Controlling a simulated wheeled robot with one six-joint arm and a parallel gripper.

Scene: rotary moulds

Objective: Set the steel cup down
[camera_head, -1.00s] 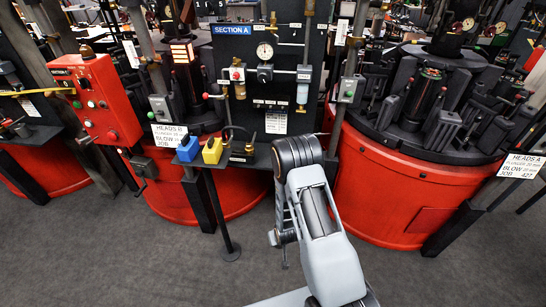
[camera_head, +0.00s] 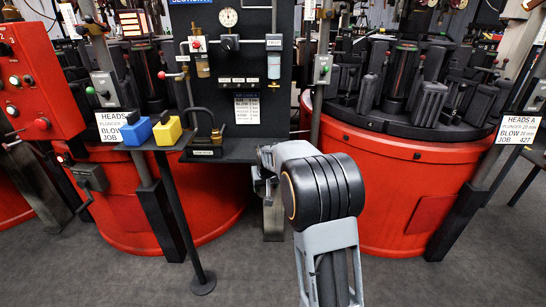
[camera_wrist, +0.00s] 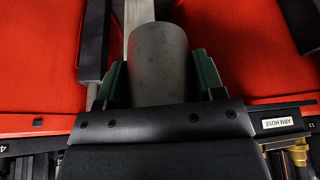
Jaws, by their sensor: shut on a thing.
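The steel cup (camera_wrist: 159,60) is a plain grey cylinder in the middle of the wrist view. My gripper (camera_wrist: 160,80) is shut on it, with a dark green finger at each side. The cup's lower part in the picture is hidden by the dark gripper body. Red drum surfaces and a pale upright strip show beyond the cup. In the head view my own arm stands in front, and I cannot make out the cup or the fingers there.
A dark shelf (camera_head: 238,151) juts out below the gauge panel (camera_head: 249,60). A blue block (camera_head: 136,130) and a yellow block (camera_head: 167,130) sit on a small stand at left. A red drum machine (camera_head: 388,190) stands at right. Grey floor (camera_head: 110,280) is open in front.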

